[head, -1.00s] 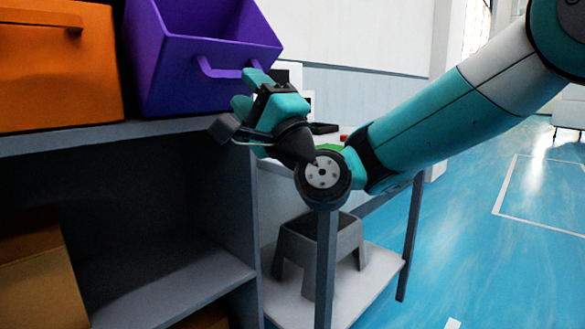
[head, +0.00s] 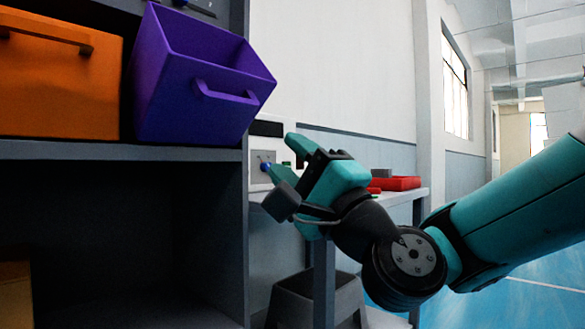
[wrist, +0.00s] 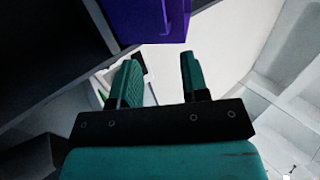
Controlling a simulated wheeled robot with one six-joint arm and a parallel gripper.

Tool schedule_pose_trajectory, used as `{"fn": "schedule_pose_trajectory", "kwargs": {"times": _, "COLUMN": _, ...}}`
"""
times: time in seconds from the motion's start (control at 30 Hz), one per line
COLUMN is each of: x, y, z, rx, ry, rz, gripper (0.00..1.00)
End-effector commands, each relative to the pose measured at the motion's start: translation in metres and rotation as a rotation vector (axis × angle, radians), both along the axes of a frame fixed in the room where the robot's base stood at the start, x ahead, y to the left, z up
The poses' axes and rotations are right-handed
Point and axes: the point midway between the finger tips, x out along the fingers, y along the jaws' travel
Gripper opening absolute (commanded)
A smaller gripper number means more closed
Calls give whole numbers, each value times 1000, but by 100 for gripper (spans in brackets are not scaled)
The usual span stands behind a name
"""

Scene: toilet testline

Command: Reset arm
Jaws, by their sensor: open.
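My gripper (head: 280,155) is at the middle of the head view, in front of a workbench and to the right of the shelf. In the wrist view its two teal fingers (wrist: 158,75) stand apart with nothing between them. My arm reaches in from the right edge of the head view. The purple bin (head: 195,95) sits tilted on the shelf, up and left of my gripper, apart from it. It also shows at the top of the wrist view (wrist: 150,20).
An orange bin (head: 60,85) stands on the grey shelf (head: 110,150) at the left. A red tray (head: 398,183) lies on the workbench behind my gripper. Blue floor (head: 540,275) is clear at the right.

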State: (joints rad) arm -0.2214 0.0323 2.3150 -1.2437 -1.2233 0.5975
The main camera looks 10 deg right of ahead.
Motion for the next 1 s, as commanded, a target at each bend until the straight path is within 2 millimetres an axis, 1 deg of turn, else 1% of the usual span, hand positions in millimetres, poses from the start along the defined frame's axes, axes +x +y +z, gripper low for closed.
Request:
{"fn": "schedule_pose_trajectory", "kwargs": {"times": 0.27, "x": 0, "y": 0, "z": 0, "rx": -1, "ry": -1, "rz": 0, "gripper": 41}}
{"fn": "schedule_pose_trajectory", "kwargs": {"times": 0.33, "x": -1, "y": 3, "z": 1, "rx": -25, "ry": -2, "rz": 5, "gripper": 41}}
{"fn": "schedule_pose_trajectory", "kwargs": {"times": 0.37, "x": -3, "y": 6, "z": 1, "rx": -49, "ry": -5, "rz": 10, "gripper": 41}}
{"fn": "schedule_pose_trajectory", "kwargs": {"times": 0.47, "x": -12, "y": 23, "z": -3, "rx": -208, "ry": -17, "rz": 41, "gripper": 41}}
{"fn": "schedule_pose_trajectory", "kwargs": {"times": 0.57, "x": -28, "y": 44, "z": -21, "rx": -482, "ry": -30, "rz": 98, "gripper": 41}}
{"fn": "schedule_pose_trajectory", "kwargs": {"times": 0.6, "x": -36, "y": 51, "z": -32, "rx": -610, "ry": -34, "rz": 127, "gripper": 41}}
{"fn": "schedule_pose_trajectory", "kwargs": {"times": 0.67, "x": -49, "y": 56, "z": -52, "rx": -806, "ry": -34, "rz": 175, "gripper": 41}}
{"fn": "schedule_pose_trajectory", "kwargs": {"times": 0.7, "x": -57, "y": 57, "z": -67, "rx": -933, "ry": -31, "rz": 211, "gripper": 41}}
{"fn": "schedule_pose_trajectory", "kwargs": {"times": 0.73, "x": -64, "y": 55, "z": -78, "rx": -1027, "ry": -27, "rz": 240, "gripper": 41}}
{"fn": "schedule_pose_trajectory", "kwargs": {"times": 0.8, "x": -81, "y": 45, "z": -104, "rx": -1235, "ry": -9, "rz": 315, "gripper": 41}}
{"fn": "schedule_pose_trajectory", "kwargs": {"times": 0.83, "x": -88, "y": 39, "z": -114, "rx": -1317, "ry": 0, "rz": 348, "gripper": 41}}
{"fn": "schedule_pose_trajectory", "kwargs": {"times": 0.9, "x": -105, "y": 22, "z": -135, "rx": -1488, "ry": 28, "rz": 431, "gripper": 41}}
{"fn": "schedule_pose_trajectory", "kwargs": {"times": 0.97, "x": -120, "y": 6, "z": -149, "rx": -1613, "ry": 56, "rz": 503, "gripper": 41}}
{"fn": "schedule_pose_trajectory", "kwargs": {"times": 1.0, "x": -130, "y": -5, "z": -156, "rx": -1686, "ry": 77, "rz": 552, "gripper": 41}}
